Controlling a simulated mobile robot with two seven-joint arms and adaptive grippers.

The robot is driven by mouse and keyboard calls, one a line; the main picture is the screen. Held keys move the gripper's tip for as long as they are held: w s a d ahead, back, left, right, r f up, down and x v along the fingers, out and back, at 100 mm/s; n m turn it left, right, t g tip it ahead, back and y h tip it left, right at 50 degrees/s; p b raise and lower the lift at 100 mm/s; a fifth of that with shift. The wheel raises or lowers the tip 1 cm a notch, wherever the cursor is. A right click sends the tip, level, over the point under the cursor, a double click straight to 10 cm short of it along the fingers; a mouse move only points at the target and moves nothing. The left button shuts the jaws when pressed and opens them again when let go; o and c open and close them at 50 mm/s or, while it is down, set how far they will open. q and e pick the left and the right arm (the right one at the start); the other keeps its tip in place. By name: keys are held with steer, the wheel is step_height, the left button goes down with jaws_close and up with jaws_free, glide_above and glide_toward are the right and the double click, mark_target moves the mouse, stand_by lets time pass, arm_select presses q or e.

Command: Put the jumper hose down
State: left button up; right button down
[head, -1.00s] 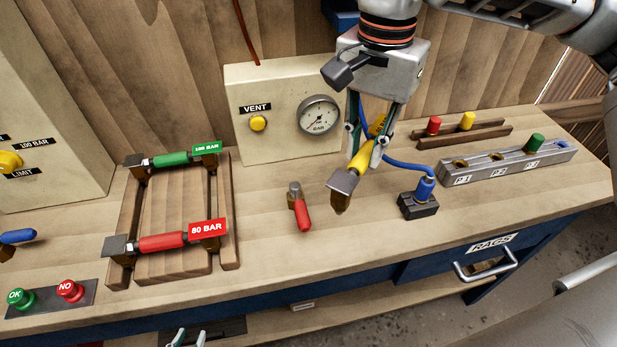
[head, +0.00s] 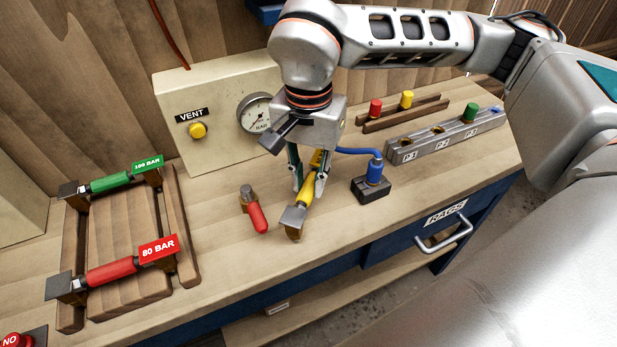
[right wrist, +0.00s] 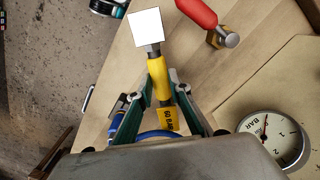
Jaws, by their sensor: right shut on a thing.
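My right gripper (head: 307,190) is shut on a yellow-handled piece (head: 304,197) with a grey block at its lower end, tilted just over the bench. I cannot tell whether its tip touches the wood. In the right wrist view the yellow handle (right wrist: 158,80) lies between the fingers (right wrist: 158,98), with a yellow BAR tag (right wrist: 168,119) near them. A blue hose (head: 356,151) runs from a blue fitting (head: 374,170) on a black block (head: 371,190) to behind my right gripper; its other end is hidden. My left gripper is out of view.
A red-handled tool (head: 257,216) lies just left of the held piece. A wooden rack (head: 183,228) farther left carries green and red handles tagged 100 BAR and 80 BAR. A gauge panel (head: 222,131) stands behind; a grey P1-P3 rail (head: 448,139) is right. Bare bench lies in front.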

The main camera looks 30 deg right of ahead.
mark_target(309, 185)
steer(key=shift+f, duration=0.15)
steer(key=c, duration=1.9)
jaws_free()
step_height(309, 185, up, 12)
steer(key=shift+r+p, duration=0.15)
steer(key=shift+p, duration=0.35)
